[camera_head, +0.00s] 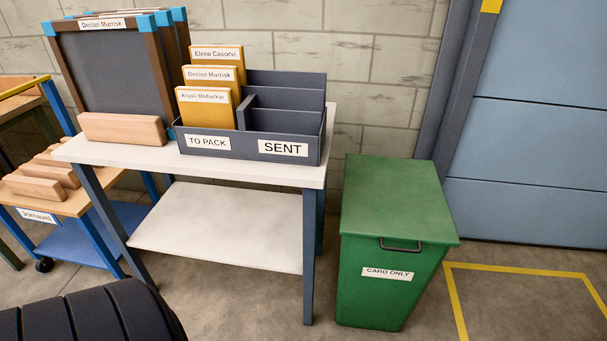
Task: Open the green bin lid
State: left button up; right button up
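A green bin (376,290) stands on the floor to the right of a white-topped table. Its green lid (396,199) lies flat and closed on top. A dark handle (401,246) sits at the lid's front edge, above a white "CARD ONLY" label (387,273). Neither of my grippers is in view. The bin's inside is hidden by the lid.
The table (230,172) holds a grey sorter (262,141) with yellow folders, a wooden block (123,128) and framed boards. A blue cart (75,225) stands left. Yellow floor lines (519,270) mark clear floor right of the bin, before a blue door (540,140).

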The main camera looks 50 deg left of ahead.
aim_at(395, 199)
jog(key=u, duration=0.85)
